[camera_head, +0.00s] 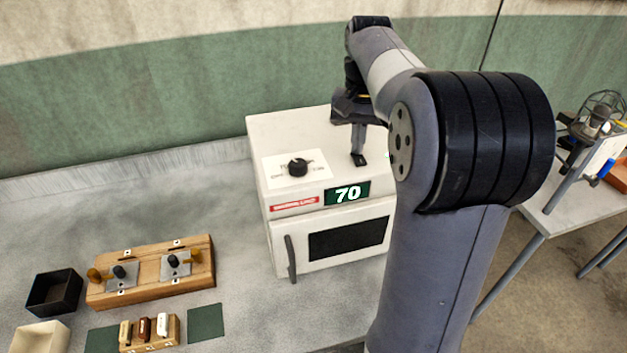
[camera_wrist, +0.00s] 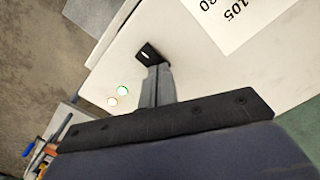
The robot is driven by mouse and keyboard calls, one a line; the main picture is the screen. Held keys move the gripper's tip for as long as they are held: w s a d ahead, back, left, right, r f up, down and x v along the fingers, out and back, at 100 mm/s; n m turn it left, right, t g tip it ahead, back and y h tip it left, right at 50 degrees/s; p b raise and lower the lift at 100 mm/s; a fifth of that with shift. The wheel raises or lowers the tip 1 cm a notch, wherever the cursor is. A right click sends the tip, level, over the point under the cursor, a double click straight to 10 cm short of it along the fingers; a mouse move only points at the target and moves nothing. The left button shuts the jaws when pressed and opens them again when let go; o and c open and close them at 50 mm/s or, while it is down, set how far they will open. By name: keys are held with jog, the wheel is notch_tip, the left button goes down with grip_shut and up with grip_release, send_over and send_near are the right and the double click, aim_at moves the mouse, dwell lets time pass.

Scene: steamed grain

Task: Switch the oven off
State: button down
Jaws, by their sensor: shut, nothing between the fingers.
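The white oven (camera_head: 335,235) stands on the grey bench with its door closed. Its display (camera_head: 347,194) is lit and reads 70. A black knob (camera_head: 298,167) sits on a white dial plate on the oven's top. A small black rocker switch (camera_head: 361,160) is on the top to the right of the knob; in the wrist view the switch (camera_wrist: 146,52) shows a white mark. My gripper (camera_head: 358,150) is shut and empty, pointing down at the switch. Its fingertips (camera_wrist: 160,68) are at or just above the switch; I cannot tell if they touch.
A green lamp (camera_wrist: 123,91) and a paler, orange-rimmed lamp (camera_wrist: 112,101) are near the switch. A wooden fixture (camera_head: 155,275), a black box (camera_head: 54,292), a pale box (camera_head: 40,337) and a small wooden rack (camera_head: 150,335) lie left. A second table (camera_head: 565,215) stands right.

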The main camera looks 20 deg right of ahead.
jog(key=shift+f, duration=0.35)
jog(key=shift+r, duration=0.15)
notch_tip(320, 180, up, 5)
jog(key=p, duration=0.4)
jog(key=shift+p, duration=0.4)
jog(key=shift+r+p, duration=0.35)
jog(key=shift+r, duration=0.6)
jog(key=shift+f, duration=0.2)
